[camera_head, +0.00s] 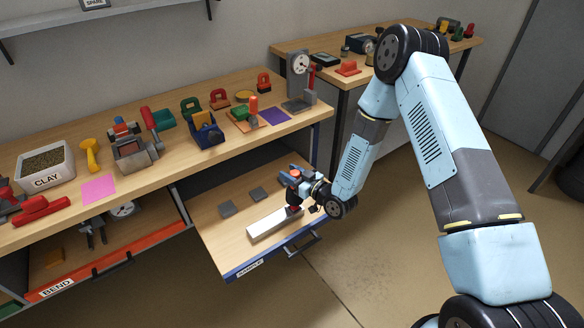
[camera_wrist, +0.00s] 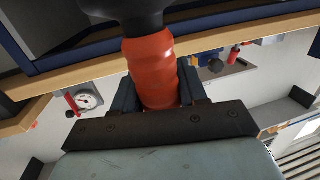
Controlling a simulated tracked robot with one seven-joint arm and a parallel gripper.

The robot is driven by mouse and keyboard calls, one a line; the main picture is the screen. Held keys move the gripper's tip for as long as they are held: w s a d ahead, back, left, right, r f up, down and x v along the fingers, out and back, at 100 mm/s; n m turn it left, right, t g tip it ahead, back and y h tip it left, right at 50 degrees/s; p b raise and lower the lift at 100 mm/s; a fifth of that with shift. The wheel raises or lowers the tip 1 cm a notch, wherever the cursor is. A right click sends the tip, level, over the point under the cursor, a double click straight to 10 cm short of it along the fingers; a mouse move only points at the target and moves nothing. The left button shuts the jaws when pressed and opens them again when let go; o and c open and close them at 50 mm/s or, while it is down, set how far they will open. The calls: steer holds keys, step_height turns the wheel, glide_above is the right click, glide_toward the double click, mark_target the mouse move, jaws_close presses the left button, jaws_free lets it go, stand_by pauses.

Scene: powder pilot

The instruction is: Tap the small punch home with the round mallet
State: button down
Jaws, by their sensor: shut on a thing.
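My gripper (camera_head: 297,181) is shut on an orange-red ribbed handle (camera_wrist: 153,68), which fills the gap between the fingers in the wrist view. The handle's far end meets a dark rounded part (camera_wrist: 128,8), cut off by the picture's top. I cannot tell for sure that this is the round mallet. In the head view the gripper is low over the open drawer marked SAMPLE (camera_head: 212,219). A small dark-red piece (camera_head: 294,210) shows just below it, at the right end of a pale bar (camera_head: 268,225); I cannot tell if they touch. I cannot make out the small punch.
The bench (camera_head: 160,192) above holds a CLAY bin (camera_head: 45,165), a yellow tool (camera_head: 90,154), a dial stand (camera_head: 298,78) and several red and green tools. The BEND drawer (camera_head: 90,272) is also open. The drawer's left front is clear.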

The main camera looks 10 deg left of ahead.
stand_by(0.3)
steer(key=shift+r, duration=2.45)
